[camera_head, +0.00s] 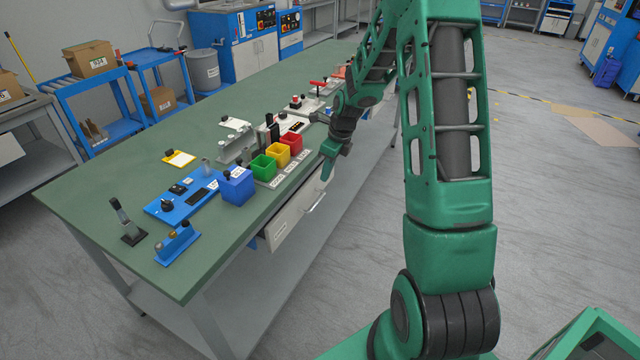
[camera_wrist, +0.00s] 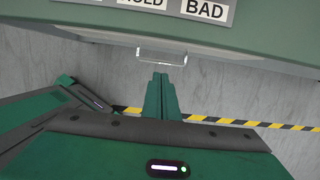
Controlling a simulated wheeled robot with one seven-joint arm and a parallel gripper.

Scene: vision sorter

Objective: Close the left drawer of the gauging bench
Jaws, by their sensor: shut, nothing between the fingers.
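The gauging bench (camera_head: 120,195) has a green top and runs diagonally in the head view. The left drawer (camera_head: 290,218) has a pale front with a metal bar handle (camera_head: 315,201). Its front stands out a little from under the bench edge; how far it is open is hard to tell. My gripper (camera_head: 326,173) is at the bench's front edge, by the right end of this drawer. In the wrist view my gripper (camera_wrist: 160,77) has its green fingers together and empty, pointing at a metal handle (camera_wrist: 161,56), with a small apparent gap. Contact cannot be told.
Green (camera_head: 264,168), yellow (camera_head: 278,154) and red (camera_head: 291,143) bins stand near the bench edge above the drawer, with a blue bin (camera_head: 237,186) to their left. A label reading BAD (camera_wrist: 206,10) is on the bench top. The floor in front is clear.

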